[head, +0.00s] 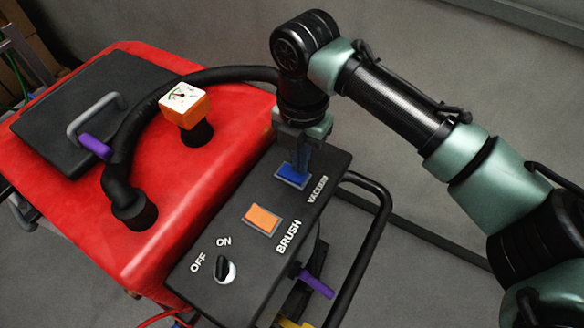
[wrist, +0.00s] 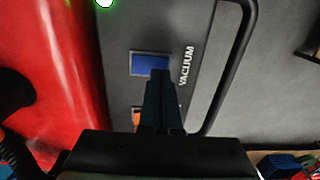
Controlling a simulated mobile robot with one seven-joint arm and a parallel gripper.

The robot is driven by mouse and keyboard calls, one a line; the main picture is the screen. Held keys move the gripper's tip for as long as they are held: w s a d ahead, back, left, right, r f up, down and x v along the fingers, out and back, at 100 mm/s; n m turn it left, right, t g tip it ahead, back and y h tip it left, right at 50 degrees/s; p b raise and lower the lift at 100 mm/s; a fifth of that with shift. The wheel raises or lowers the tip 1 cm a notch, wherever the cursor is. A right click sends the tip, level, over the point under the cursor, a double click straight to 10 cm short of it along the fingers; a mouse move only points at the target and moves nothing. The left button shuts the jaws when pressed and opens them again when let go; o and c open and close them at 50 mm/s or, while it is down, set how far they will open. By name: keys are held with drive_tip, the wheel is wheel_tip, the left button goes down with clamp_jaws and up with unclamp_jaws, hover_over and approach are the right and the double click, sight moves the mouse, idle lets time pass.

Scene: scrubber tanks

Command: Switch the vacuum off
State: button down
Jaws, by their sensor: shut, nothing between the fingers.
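The blue vacuum switch (head: 292,176) sits on the black control panel (head: 200,282), beside the white word VACUUM. In the wrist view the blue switch (wrist: 150,64) lies just beyond my fingertips. My gripper (head: 298,165) points down over the switch, with its fingers together and empty. The fingers (wrist: 158,75) overlap the switch's lower right edge in the wrist view. I cannot tell whether they touch it. The fingers hide part of the switch's upper edge in the head view.
An orange brush switch (head: 262,219) and a black OFF/ON knob (head: 222,267) share the panel. A black rail (head: 372,235) runs along the panel's right side. A black hose (head: 122,160) and an orange gauge box (head: 185,106) stand on the red tank (head: 190,200).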

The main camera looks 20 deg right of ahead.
drive_tip(key=shift+f+b, duration=0.55)
drive_tip(key=shift+f, duration=0.45)
idle(0.6)
wheel_tip(320, 180, up, 7)
drive_tip(key=p, duration=0.6)
drive_tip(key=shift+r, duration=0.1)
idle(0.5)
